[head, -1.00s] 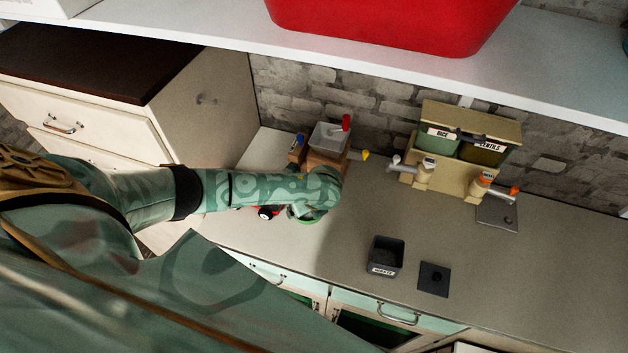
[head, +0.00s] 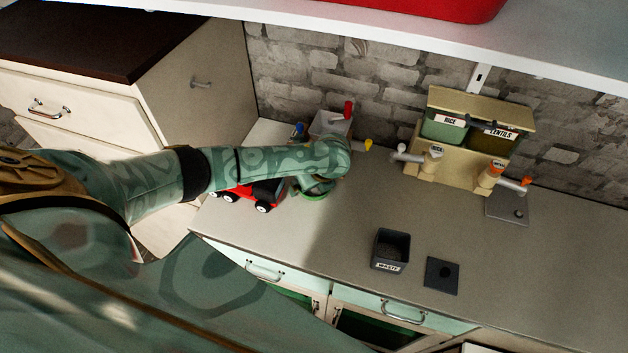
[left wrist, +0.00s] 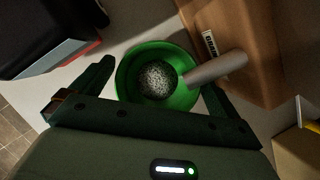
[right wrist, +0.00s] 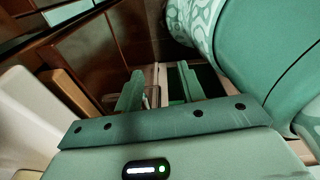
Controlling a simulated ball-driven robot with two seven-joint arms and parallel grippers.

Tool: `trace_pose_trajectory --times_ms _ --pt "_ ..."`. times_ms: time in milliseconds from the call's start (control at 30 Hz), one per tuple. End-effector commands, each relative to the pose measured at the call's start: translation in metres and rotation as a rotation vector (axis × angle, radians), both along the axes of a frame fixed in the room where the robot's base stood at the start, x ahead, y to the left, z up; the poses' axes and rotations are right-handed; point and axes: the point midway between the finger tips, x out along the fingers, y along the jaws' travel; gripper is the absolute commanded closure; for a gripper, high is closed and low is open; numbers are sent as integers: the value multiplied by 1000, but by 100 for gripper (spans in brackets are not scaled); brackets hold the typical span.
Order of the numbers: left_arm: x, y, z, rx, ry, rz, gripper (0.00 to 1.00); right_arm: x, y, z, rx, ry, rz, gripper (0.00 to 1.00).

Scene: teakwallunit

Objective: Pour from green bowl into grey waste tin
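The green bowl (head: 316,193) stands on the counter, mostly hidden by my left gripper (head: 318,182) in the head view. In the left wrist view the bowl (left wrist: 127,75) holds a speckled mass of small grains, and a grey spout overhangs it. My left gripper (left wrist: 158,85) is open, with a finger on either side of the bowl; I cannot tell whether they touch it. The grey waste tin (head: 391,250) stands upright on the counter to the right, with dark contents. My right gripper (right wrist: 160,90) is open and empty, away from the counter objects.
A dispenser (left wrist: 232,40) with the spout stands beside the bowl. A red toy truck (head: 238,195) is left of the bowl. A rice and lentils dispenser (head: 465,150) stands at the back. A dark square plate (head: 441,275) lies beside the tin. The shelf (head: 420,45) hangs above.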

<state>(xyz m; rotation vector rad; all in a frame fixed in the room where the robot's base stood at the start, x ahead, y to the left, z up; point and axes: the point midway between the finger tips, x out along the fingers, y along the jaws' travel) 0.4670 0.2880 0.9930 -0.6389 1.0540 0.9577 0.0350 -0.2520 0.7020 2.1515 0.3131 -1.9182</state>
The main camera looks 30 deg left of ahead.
Motion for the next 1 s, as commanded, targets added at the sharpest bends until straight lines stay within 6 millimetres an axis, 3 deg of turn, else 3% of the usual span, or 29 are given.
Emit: trace_pose_trajectory --times_ms 233,300,500,700,833,1000 --pt "0 -1 -9 -2 -1 -2 0 -1 0 -18 0 2 0 61" --pt "-3 -7 16 -2 -2 -2 0 -1 0 -2 0 1 0 61" --pt "-10 -28 74 -3 -2 -2 0 1 0 23 0 -2 0 61" --pt "-19 -45 120 -2 -2 -2 0 2 0 43 0 -4 0 61" --pt "-23 -52 138 -3 -1 -1 0 2 0 52 0 -4 0 61" --pt "-25 -56 147 -1 0 0 0 2 0 55 1 -5 0 61"
